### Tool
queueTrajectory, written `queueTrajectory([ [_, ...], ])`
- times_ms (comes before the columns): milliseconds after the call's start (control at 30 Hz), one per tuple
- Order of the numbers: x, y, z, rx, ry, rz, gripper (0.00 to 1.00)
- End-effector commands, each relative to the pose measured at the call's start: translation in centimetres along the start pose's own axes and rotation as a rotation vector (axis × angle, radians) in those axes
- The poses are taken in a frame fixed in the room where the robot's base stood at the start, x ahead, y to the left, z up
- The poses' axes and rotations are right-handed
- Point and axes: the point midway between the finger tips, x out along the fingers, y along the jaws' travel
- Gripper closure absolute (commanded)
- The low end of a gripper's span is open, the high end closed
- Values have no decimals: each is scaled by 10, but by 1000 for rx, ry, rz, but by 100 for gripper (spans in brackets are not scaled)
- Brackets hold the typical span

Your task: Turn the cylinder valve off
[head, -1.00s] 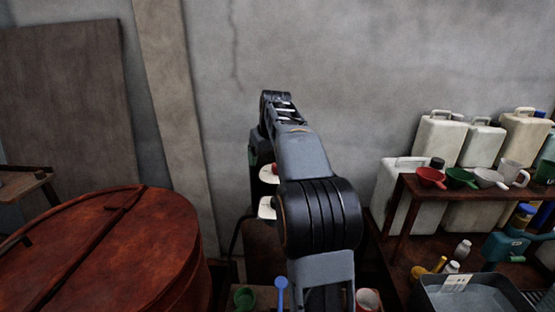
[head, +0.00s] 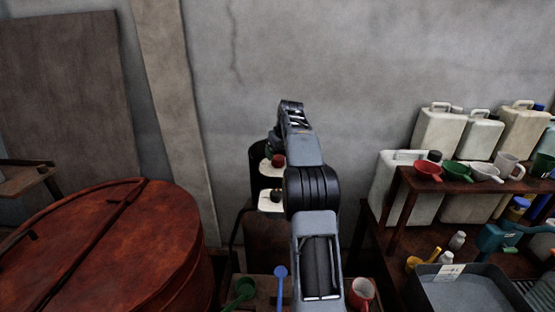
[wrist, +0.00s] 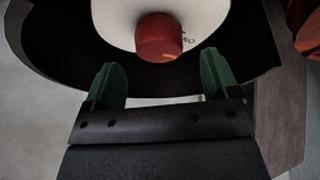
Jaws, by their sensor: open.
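The red knob (wrist: 158,37) sits on a round white face (wrist: 113,22) in the wrist view, within a dark rounded surround. My gripper (wrist: 162,82) is open and empty. Its two green fingers point toward the knob, one to each side and lower in the picture, and I see no contact. In the head view the red knob (head: 278,160) shows on an upper white plate beside my arm. A second, dark knob (head: 276,195) is on a lower white plate (head: 268,205). My arm hides part of this area, and the cylinder body cannot be clearly made out.
A large rust-red lidded vat (head: 110,240) stands at the left. A grey basin (head: 465,290) is below.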

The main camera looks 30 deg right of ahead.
Motion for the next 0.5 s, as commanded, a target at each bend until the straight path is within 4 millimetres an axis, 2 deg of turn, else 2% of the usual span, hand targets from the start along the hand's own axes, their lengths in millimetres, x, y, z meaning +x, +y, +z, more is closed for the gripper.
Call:
queueTrajectory([
  [200,29,0,0,0,-1,-1,19],
  [500,45,0,0,0,1,0,19],
])
